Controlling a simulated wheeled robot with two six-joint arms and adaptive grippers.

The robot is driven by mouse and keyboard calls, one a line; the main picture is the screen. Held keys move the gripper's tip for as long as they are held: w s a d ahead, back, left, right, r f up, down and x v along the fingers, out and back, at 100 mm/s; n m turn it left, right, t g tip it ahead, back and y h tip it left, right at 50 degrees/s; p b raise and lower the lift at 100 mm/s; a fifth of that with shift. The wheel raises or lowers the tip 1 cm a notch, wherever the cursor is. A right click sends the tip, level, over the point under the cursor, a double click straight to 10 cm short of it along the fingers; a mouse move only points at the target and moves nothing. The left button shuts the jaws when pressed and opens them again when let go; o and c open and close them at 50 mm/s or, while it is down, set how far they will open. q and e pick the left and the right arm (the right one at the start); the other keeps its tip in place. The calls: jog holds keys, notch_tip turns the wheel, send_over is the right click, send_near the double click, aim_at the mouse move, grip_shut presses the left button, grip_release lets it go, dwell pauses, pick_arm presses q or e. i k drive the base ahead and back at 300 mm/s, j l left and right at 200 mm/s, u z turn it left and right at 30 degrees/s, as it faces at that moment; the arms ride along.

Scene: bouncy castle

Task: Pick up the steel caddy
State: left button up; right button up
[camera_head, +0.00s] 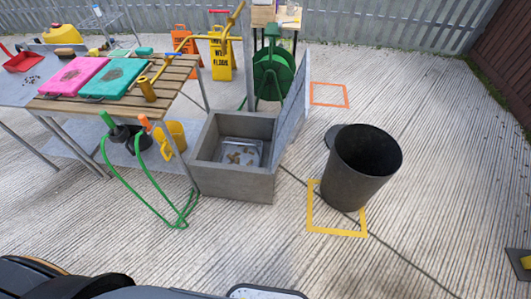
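I cannot pick out a steel caddy with certainty. A dark grey bucket-like bin (362,165) stands tilted-looking on the concrete, at a yellow taped square (338,229). A grey open box (236,188) stands left of it, its lid raised on the right side. A clear or shiny tray (240,152) with small brownish bits lies inside the box.
A slatted wooden table (165,80) at the left holds a pink case (75,75) and a teal case (115,78). A green hose reel (272,72) and yellow wet-floor sign (221,58) stand behind. Green tubular handles (130,190) lean in front of the table. The right floor is mostly clear.

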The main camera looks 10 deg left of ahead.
aim_at(231, 147)
jog(key=i+j+u, duration=0.35)
jog(key=i+j, duration=0.75)
